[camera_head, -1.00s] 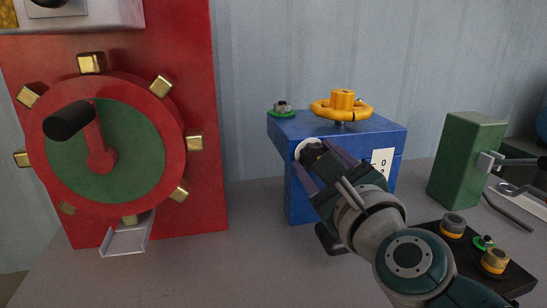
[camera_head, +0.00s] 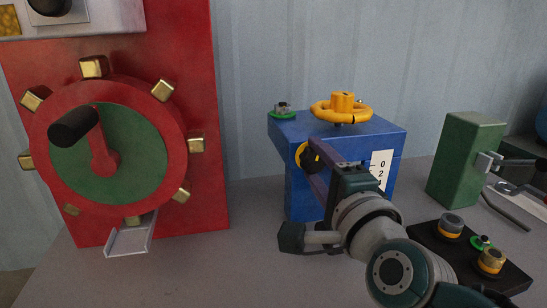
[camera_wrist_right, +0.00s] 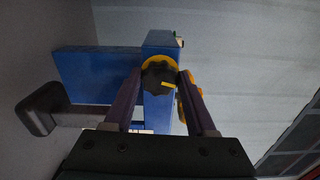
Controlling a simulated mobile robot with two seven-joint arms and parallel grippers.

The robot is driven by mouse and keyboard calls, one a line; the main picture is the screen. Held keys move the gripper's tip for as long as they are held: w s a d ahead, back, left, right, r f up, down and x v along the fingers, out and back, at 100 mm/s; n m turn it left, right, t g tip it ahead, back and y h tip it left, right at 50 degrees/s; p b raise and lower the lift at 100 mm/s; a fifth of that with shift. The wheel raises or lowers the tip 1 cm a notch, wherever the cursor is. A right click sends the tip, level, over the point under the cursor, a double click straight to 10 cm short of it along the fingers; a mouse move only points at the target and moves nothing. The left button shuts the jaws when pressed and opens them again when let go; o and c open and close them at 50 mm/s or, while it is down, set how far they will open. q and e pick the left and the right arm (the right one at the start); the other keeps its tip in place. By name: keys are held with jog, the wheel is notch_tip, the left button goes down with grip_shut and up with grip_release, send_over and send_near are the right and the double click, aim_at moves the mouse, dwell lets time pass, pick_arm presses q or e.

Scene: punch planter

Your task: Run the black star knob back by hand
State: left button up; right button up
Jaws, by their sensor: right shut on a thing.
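The black star knob (camera_head: 304,158) sits on the left face of the blue box (camera_head: 294,192), with a yellow ring around it. It also shows in the right wrist view (camera_wrist_right: 157,80), with a yellow mark on its face. My right gripper (camera_wrist_right: 158,84) is shut on the star knob, one purple finger on each side. In the head view, the gripper (camera_head: 312,160) reaches the knob from the right and hides part of it. My left gripper is not in view.
A yellow handwheel (camera_head: 341,109) and a green-based fitting (camera_head: 283,110) are on top of the blue box, and a white number label (camera_head: 381,170) is on its front. A red panel with a crank wheel (camera_head: 104,160) stands left. A green block (camera_head: 466,160) stands right. Bench is clear between panel and box.

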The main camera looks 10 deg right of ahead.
jog(key=n+p, duration=0.1)
jog(key=n, duration=0.3)
jog(key=shift+n, duration=0.3)
jog(key=n, duration=0.3)
jog(key=shift+n, duration=0.3)
jog(key=n+p, duration=0.1)
jog(key=n, duration=0.2)
jog(key=shift+n, duration=0.3)
jog(key=n, duration=0.3)
jog(key=shift+n, duration=0.3)
jog(key=n, duration=0.3)
jog(key=shift+n+p, duration=0.3)
jog(key=shift+n, duration=0.1)
jog(key=n, duration=0.3)
jog(key=shift+n, duration=0.3)
jog(key=n, duration=0.4)
jog(key=shift+d+b, duration=0.1)
jog(key=shift+b, duration=0.25)
jog(key=shift+n+b, duration=0.3)
jog(key=shift+n, duration=1.4)
